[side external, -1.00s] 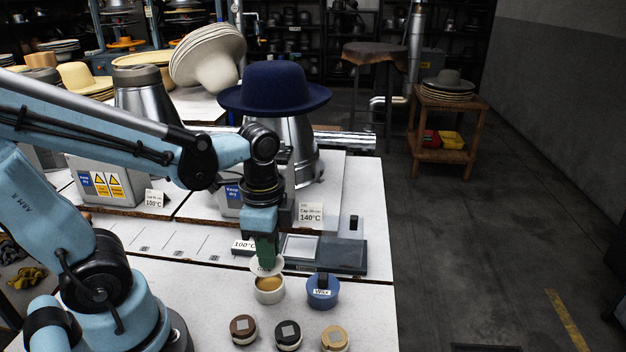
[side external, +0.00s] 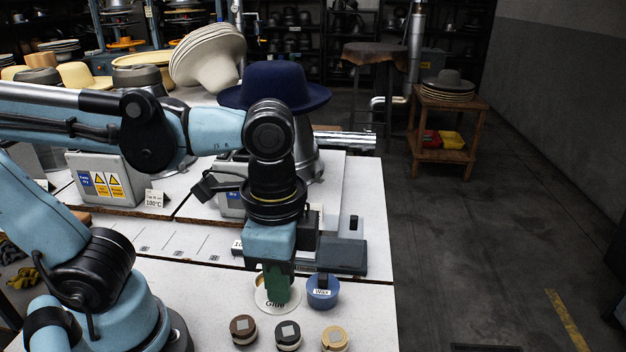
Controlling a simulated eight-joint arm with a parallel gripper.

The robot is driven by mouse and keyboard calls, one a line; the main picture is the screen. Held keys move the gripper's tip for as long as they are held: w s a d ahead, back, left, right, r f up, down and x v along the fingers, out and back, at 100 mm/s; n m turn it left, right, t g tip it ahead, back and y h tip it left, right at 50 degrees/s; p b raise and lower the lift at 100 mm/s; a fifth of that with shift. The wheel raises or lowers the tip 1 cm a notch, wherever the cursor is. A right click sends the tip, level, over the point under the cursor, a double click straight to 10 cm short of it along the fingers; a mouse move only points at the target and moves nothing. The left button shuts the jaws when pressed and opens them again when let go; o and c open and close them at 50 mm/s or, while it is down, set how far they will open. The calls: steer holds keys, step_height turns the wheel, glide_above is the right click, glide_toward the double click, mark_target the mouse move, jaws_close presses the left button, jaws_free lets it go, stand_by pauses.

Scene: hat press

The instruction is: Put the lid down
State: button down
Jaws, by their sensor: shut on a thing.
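A white round lid marked "Glue" (side external: 272,305) is in the side external view, below my gripper (side external: 277,283). My gripper points down and is shut on the lid, with a green part between its body and the lid. The lid hides nearly all of the open glue pot, of which only a little of the rim (side external: 259,282) shows at the left. I cannot tell whether the lid touches the table or hangs above it.
A blue pot marked "Wax" (side external: 322,293) stands close to the right of the lid. Small dark brown (side external: 243,329), black-and-cream (side external: 288,335) and tan (side external: 335,339) tins stand in front. The white table (side external: 200,310) is clear to the left.

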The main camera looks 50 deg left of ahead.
steer(key=w+d+f, duration=0.1)
steer(key=d, duration=0.6)
steer(key=w+d+f, duration=0.2)
steer(key=d, duration=0.4)
steer(key=w+a+f, duration=0.1)
steer(key=w+f, duration=0.1)
steer(key=w, duration=0.1)
steer(key=w+a+f, duration=0.2)
steer(key=w, duration=0.1)
steer(key=w+a+f, duration=0.2)
steer(key=w+f, duration=0.1)
steer(key=w, duration=0.1)
steer(key=shift+f, duration=1.95)
steer(key=shift+f, duration=0.1)
steer(key=c, duration=1.1)
jaws_free()
